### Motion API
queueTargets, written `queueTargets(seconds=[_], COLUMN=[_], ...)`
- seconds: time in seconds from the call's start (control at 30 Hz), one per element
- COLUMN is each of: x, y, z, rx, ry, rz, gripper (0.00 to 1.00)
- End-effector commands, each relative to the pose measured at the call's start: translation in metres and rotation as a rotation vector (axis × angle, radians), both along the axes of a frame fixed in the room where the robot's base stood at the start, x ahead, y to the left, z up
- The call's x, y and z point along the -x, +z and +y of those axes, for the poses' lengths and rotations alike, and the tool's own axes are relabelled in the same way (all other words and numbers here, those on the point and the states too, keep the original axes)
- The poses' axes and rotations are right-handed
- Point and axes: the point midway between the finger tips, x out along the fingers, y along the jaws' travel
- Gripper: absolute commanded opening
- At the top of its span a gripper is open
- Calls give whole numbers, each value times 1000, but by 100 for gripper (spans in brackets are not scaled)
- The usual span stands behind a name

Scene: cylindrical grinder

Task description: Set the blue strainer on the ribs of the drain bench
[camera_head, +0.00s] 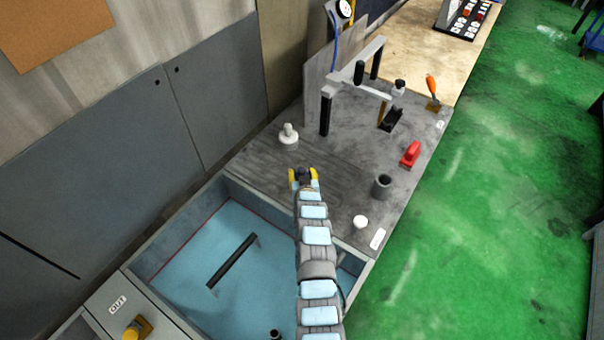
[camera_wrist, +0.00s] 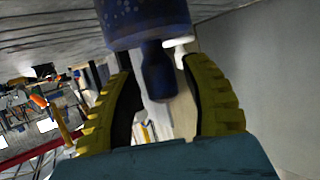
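The blue strainer (camera_wrist: 145,18) shows at the top of the wrist view as a dark blue, speckled body with a narrower knob (camera_wrist: 157,75) pointing toward my gripper. My gripper (camera_wrist: 160,68) has its two yellow ridged fingers spread, one on each side of the knob, and light gaps seem to show between knob and fingers. In the head view my gripper (camera_head: 303,176) is over the grey bench top, with a small dark shape at its fingertips. The rest of the strainer is cut off. I cannot make out the drain bench's ribs for certain.
A blue-floored basin (camera_head: 190,281) with a dark bar (camera_head: 232,259) lies in front of the bench. A white knobbed piece (camera_head: 288,134), a grey cup (camera_head: 382,187), a red-handled item (camera_head: 410,154) and a black-post frame (camera_head: 325,115) stand on the bench.

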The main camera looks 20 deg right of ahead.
Motion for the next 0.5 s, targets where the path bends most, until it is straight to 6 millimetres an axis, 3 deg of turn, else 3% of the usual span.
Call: queueTargets(seconds=[0.3,0.5], x=[0,10], y=[5,8], z=[0,3], rx=[0,1], ry=[0,1], rz=[0,-2], gripper=[48,48])
